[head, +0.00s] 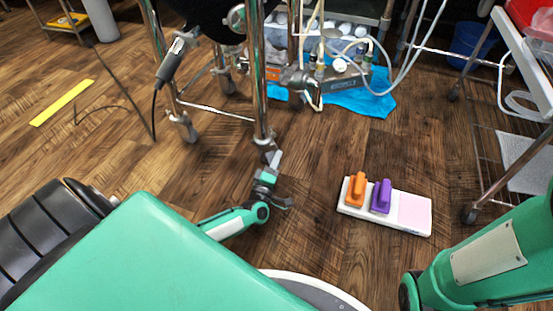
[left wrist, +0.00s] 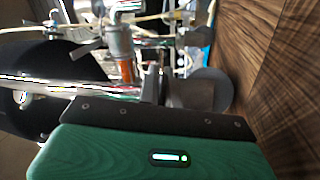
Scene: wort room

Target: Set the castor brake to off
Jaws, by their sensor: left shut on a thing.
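The castor (head: 264,142) is at the foot of the nearest chrome leg of the stand. My left gripper (head: 274,159) reaches up from below to this castor and is shut at its near side. In the left wrist view, a round grey castor wheel (left wrist: 212,88) is just beyond the gripper's dark front edge. The brake is small and mostly hidden by the gripper, so I cannot tell which position it is in. My right gripper is out of view; only my right arm shows at the lower right.
A white board (head: 387,226) with an orange block (head: 356,190) and a purple block (head: 381,197) lies on the floor to the right. A blue sheet (head: 365,101) with tubing and equipment lies behind the stand. A yellow strip (head: 62,103) marks the floor at left.

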